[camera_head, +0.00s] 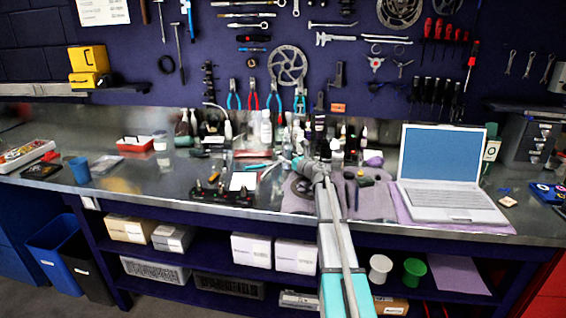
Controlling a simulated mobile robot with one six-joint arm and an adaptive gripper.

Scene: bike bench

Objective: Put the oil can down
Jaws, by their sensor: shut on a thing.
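My arm reaches from the bottom of the head view up over the bench. My gripper (308,162) is at its far end, small and partly hidden by my own wrist, over the back middle of the metal bench (150,183). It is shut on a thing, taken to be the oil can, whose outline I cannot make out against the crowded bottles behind. I cannot tell whether the held thing touches the bench.
Several bottles (266,128) crowd the back middle. A grey cloth (375,203) with dark items lies right of my gripper, then an open laptop (442,165). A dark tool tray (222,194) stands left. The bench left of it, toward a blue cup (80,170), is partly clear.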

